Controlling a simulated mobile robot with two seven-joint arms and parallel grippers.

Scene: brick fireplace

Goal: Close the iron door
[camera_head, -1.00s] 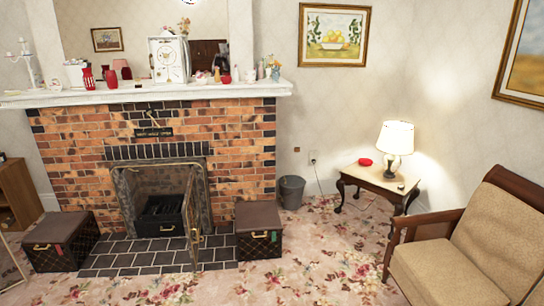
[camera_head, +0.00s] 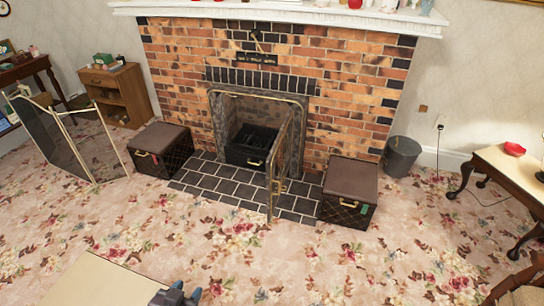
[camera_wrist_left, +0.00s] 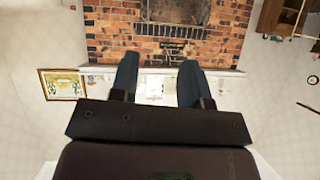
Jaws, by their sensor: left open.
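The iron door (camera_head: 280,165) stands swung open at the right side of the fireplace opening, its free edge pointing out over the dark tiled hearth (camera_head: 225,183). A brass-coloured handle (camera_head: 277,187) shows low on it. The firebox behind is exposed, with a black grate (camera_head: 252,146) inside. My left gripper (camera_head: 178,294) is at the bottom edge of the head view, well apart from the door. In the left wrist view its two fingers (camera_wrist_left: 158,82) are spread with nothing between them, and the brick fireplace appears upside down beyond. My right gripper is not in view.
Brown trunks stand left (camera_head: 160,149) and right (camera_head: 349,190) of the hearth. A folding screen (camera_head: 70,140) stands at the left. A grey bin (camera_head: 401,157) and side table (camera_head: 508,170) are at the right. Floral carpet (camera_head: 225,255) in front is clear.

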